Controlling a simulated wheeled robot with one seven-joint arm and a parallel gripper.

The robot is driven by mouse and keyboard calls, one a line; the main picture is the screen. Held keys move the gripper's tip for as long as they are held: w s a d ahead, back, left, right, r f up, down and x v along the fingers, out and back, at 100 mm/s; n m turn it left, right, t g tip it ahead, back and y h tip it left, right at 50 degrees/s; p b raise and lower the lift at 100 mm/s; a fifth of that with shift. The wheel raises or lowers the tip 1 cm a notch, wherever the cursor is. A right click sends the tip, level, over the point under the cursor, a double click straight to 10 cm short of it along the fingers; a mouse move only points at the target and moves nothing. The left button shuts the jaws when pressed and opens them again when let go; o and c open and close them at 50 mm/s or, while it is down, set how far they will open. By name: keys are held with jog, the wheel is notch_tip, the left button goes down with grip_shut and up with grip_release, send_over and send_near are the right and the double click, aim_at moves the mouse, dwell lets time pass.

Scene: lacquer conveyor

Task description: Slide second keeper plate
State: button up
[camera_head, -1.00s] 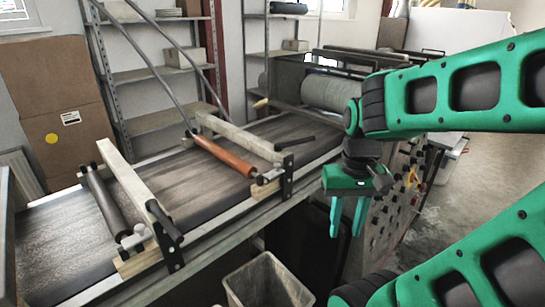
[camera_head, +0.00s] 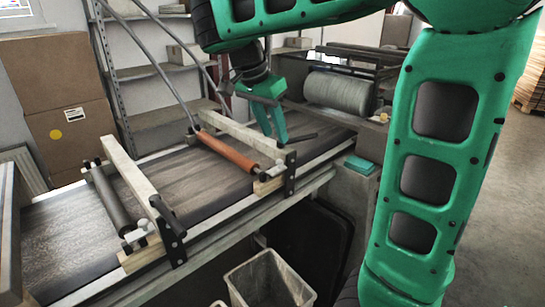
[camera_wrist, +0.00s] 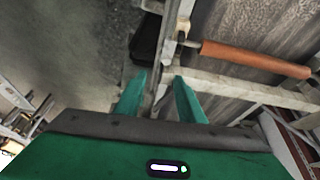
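Two black upright plates with holes stand on the near rail of the conveyor: one (camera_head: 290,172) at the orange roller's (camera_head: 226,150) near end, one (camera_head: 173,247) at the dark roller's (camera_head: 110,198) near end. Each has a black handle-like bar at its top. I cannot tell for sure which part is the keeper plate. My gripper (camera_head: 274,138) hangs fingers down by the pale beam, close to the orange roller's near end. In the wrist view, my gripper (camera_wrist: 159,76) is open, with the rail and beam end beyond its fingers. I see nothing held.
A pale crossbeam (camera_head: 135,178) spans the belt by the dark roller. A grey bin (camera_head: 268,283) stands below the near rail. A large grey roll (camera_head: 337,93) lies at the far end. Cardboard boxes (camera_head: 70,135) and shelves stand behind.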

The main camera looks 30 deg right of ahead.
aim_at(279, 161)
jog(key=shift+m, duration=0.3)
jog(key=x, duration=0.6)
jog(key=w+a+x, duration=0.1)
jog(key=x, duration=0.2)
jog(key=shift+w+f, duration=0.1)
jog(key=shift+f, duration=0.45)
